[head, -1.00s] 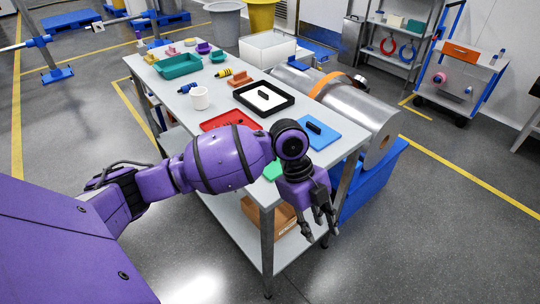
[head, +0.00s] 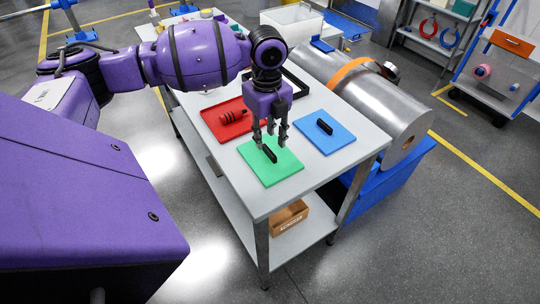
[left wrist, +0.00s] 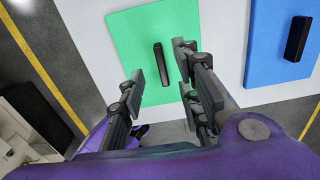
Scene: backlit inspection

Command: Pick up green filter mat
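The green filter mat (head: 283,172) lies flat near the front of the grey table, with a black bar-shaped handle (head: 269,154) on it. It also shows in the left wrist view (left wrist: 134,37), its handle (left wrist: 161,63) upright in the picture between the finger pairs. My left gripper (head: 270,142) points down over the mat, its fingers apart and empty around the line of the handle. In the left wrist view its fingers (left wrist: 163,88) stand either side of the handle, without visible contact. Whether the fingertips are level with the handle I cannot tell. My right gripper is not in view.
A blue mat (head: 338,136) with a black handle lies right of the green one. A large metal cylinder (head: 385,107) lies along the table's right side.

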